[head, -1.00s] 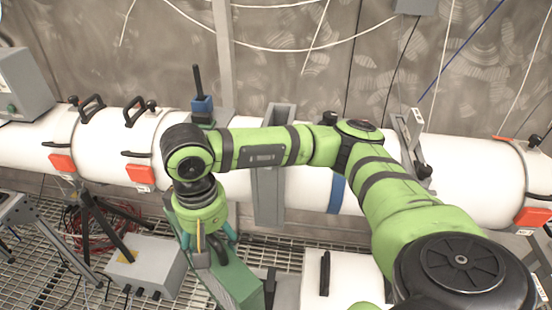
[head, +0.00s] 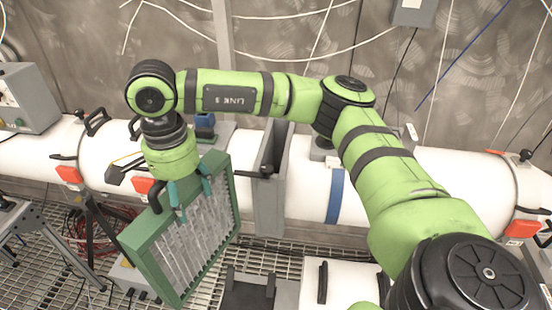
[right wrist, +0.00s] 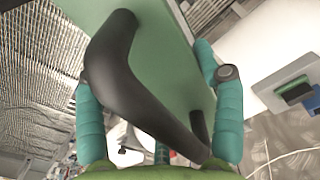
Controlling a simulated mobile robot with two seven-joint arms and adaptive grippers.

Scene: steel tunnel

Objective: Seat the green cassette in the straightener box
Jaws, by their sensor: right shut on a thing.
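The green cassette (head: 132,240), a green frame around a pale ribbed panel, hangs tilted in front of the white duct, left of the straightener box. My right gripper (head: 190,194) is shut on its black handle. In the right wrist view the teal fingers (right wrist: 158,95) lie on both sides of the black handle (right wrist: 128,75), against the green edge (right wrist: 165,50). The straightener box (head: 268,205) is a grey upright housing across the duct, with a dark opening at its top. Its inside is mostly hidden. My left gripper is not in view.
The white duct (head: 310,190) runs across the view with black clamps and orange blocks. A blue block (head: 205,122) sits on it behind my right wrist. A dark stand (head: 245,290) is on the grating below the box. A grey instrument case (head: 25,95) stands far left.

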